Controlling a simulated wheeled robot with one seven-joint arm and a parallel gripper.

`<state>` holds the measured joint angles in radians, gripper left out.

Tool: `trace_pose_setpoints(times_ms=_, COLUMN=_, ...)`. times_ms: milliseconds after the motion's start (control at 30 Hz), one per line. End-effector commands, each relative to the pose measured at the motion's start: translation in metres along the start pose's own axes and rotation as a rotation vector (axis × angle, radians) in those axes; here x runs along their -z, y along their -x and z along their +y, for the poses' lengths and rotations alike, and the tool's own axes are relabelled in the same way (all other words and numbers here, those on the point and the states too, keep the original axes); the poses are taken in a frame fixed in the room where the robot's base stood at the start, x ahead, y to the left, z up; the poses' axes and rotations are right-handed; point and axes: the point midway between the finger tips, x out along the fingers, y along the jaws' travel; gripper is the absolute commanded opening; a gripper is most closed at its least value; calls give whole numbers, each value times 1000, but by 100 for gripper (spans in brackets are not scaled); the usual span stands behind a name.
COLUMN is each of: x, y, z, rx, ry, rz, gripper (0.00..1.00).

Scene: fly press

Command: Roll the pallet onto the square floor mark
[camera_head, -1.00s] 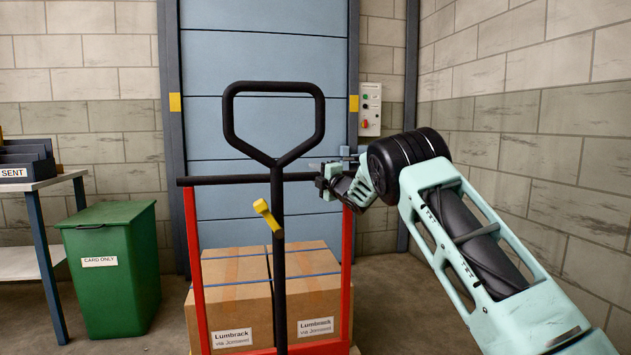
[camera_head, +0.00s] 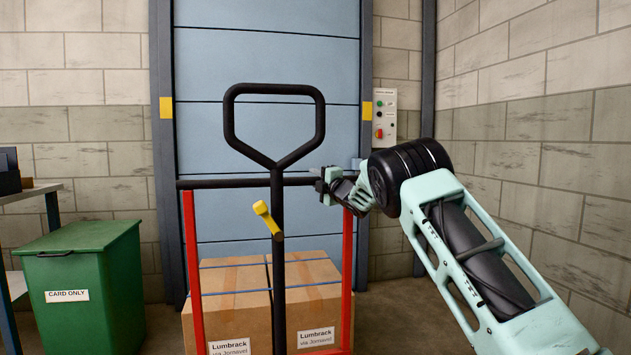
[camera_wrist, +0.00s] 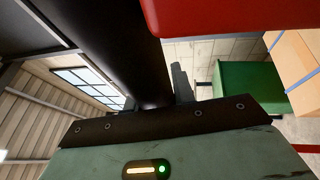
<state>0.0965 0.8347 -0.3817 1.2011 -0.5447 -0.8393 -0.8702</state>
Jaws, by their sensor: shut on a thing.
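The pallet's load is strapped cardboard boxes (camera_head: 235,305) labelled Lumbrack, low in the head view. In front of them stand two red posts (camera_head: 193,260) joined by a black crossbar (camera_head: 225,183). A black loop handle (camera_head: 230,125) with a yellow lever (camera_head: 266,217) rises in the middle. My gripper (camera_head: 328,186) is shut on the right end of the crossbar, beside the right red post. In the wrist view the dark bar (camera_wrist: 110,45) crosses the jaws and a red post (camera_wrist: 220,15) shows above. The pallet's base and the square floor mark are not visible.
A green card bin (camera_head: 85,285) stands at the left, beside a table (camera_head: 40,191). A blue shutter door (camera_head: 265,55) is straight ahead, with a control box (camera_head: 384,113) to its right. A block wall (camera_head: 530,150) closes the right side. Some bare floor shows at lower right.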

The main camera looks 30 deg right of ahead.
Motion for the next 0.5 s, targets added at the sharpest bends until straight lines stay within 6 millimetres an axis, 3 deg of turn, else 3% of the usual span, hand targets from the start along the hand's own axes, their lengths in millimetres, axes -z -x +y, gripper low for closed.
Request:
trace_pose_setpoints(times_ms=33, x=-3, y=2, z=-11, rx=18, ry=-2, rz=-6, gripper=0)
trace_pose_setpoints(times_ms=400, x=-3, y=2, z=-11, rx=19, ry=-1, rz=-6, gripper=0)
trace_pose_setpoints(times_ms=433, x=-3, y=2, z=-11, rx=20, ry=-2, rz=-6, gripper=33)
trace_pose_setpoints(times_ms=500, x=-3, y=2, z=-11, rx=18, ry=-2, rz=-6, gripper=47)
